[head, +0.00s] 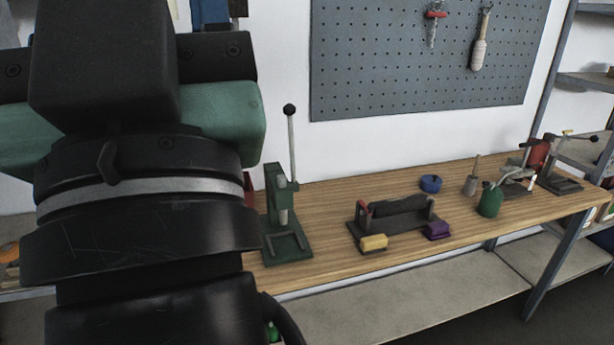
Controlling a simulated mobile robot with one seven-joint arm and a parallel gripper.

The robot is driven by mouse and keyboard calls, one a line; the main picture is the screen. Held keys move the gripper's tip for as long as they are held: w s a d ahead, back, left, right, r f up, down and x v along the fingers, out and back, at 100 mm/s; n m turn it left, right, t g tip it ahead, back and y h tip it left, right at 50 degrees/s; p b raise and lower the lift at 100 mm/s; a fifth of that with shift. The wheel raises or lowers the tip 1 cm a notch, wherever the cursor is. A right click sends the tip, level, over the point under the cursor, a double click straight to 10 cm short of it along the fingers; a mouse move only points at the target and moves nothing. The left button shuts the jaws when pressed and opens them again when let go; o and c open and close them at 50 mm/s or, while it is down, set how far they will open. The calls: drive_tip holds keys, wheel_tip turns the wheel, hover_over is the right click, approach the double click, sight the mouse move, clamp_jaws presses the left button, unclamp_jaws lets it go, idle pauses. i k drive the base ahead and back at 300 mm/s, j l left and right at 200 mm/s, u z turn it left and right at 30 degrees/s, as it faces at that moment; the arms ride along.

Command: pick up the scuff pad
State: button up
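A small purple block (437,230), which looks like the scuff pad, lies on the wooden bench at the right front corner of a dark fixture. A yellow block (374,243) of similar size lies at the fixture's front left. I cannot tell for certain which is the scuff pad. My arm's dark links fill the left of the head view, well to the left of both blocks. My gripper's fingers do not show.
The wooden bench (335,262) holds a green lever press (284,228), the dark fixture (398,220), a blue roll (430,184), a green can (490,199) and a red-bodied tool (537,153). A grey shelf (420,300) runs below. A pegboard (400,70) hangs behind.

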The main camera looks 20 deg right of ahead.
sight(437, 230)
drive_tip(key=i+l+z, duration=0.4)
drive_tip(key=l, duration=0.3)
drive_tip(key=i+l+z, duration=0.35)
drive_tip(key=i+l, duration=0.2)
drive_tip(key=i+l+z, duration=0.4)
drive_tip(key=i, duration=0.3)
